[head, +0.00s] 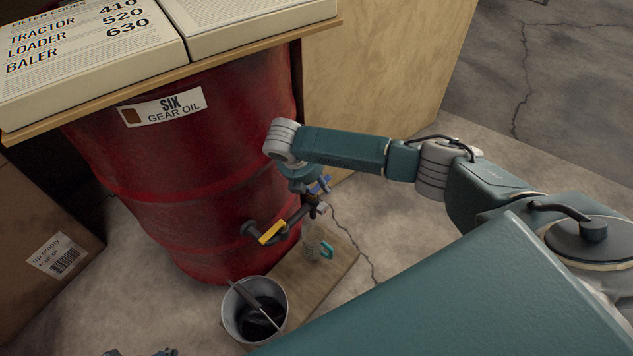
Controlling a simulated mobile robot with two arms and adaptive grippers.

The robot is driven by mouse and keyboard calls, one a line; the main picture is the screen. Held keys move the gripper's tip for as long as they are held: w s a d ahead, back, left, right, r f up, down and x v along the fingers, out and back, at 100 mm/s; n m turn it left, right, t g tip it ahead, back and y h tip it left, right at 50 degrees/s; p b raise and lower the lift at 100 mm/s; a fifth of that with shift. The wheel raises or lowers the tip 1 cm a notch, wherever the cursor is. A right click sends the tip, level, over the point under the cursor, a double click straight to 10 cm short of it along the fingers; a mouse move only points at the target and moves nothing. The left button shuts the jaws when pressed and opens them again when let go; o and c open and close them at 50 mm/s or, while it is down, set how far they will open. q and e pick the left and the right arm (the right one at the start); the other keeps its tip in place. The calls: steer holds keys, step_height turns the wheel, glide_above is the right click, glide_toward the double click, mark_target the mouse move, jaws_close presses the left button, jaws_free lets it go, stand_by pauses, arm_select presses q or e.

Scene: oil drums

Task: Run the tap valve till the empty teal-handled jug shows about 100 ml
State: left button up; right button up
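A red drum (190,170) labelled "SIX GEAR OIL" has a tap (290,221) low on its front, with a yellow piece (271,232) on its pipe. A blue handle (320,185) shows at the tap's outer end. A clear jug (311,242) with a teal handle (327,250) stands upright below the outlet; its oil level is too small to read. My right gripper (313,199) points down at the blue handle; its fingers overlap the tap, and their grip is unclear. Of what seems my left gripper (150,352), only a sliver shows at the bottom edge.
The jug stands on a wooden board (338,258). A grey bucket (231,314) with dark liquid and a stick-like tool stands left of it. Boxes with printed codes (90,50) lie on a shelf over the drum. A cardboard box (35,235) stands left, a plywood panel (375,70) behind.

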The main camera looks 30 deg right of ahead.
jaws_close()
steer(key=shift+s+r+m+p, duration=0.1)
steer(key=shift+r+m+p, duration=0.15)
steer(key=shift+m+p, duration=0.25)
steer(key=shift+f+g, duration=0.2)
steer(key=shift+g, duration=0.1)
steer(key=shift+s+m+p, duration=0.1)
steer(key=shift+m+p, duration=0.3)
steer(key=shift+m, duration=0.2)
steer(key=shift+d, duration=0.1)
steer(key=shift+s+m+g+p, duration=0.15)
steer(key=shift+m+g+p, duration=0.25)
steer(key=shift+m, duration=0.2)
steer(key=shift+s+m+p, duration=0.1)
steer(key=shift+m+p, duration=0.2)
steer(key=shift+m, duration=0.2)
arm_select(q)
steer(key=x, duration=0.8)
steer(key=shift+s, duration=0.4)
arm_select(e)
steer(key=shift+f, duration=0.1)
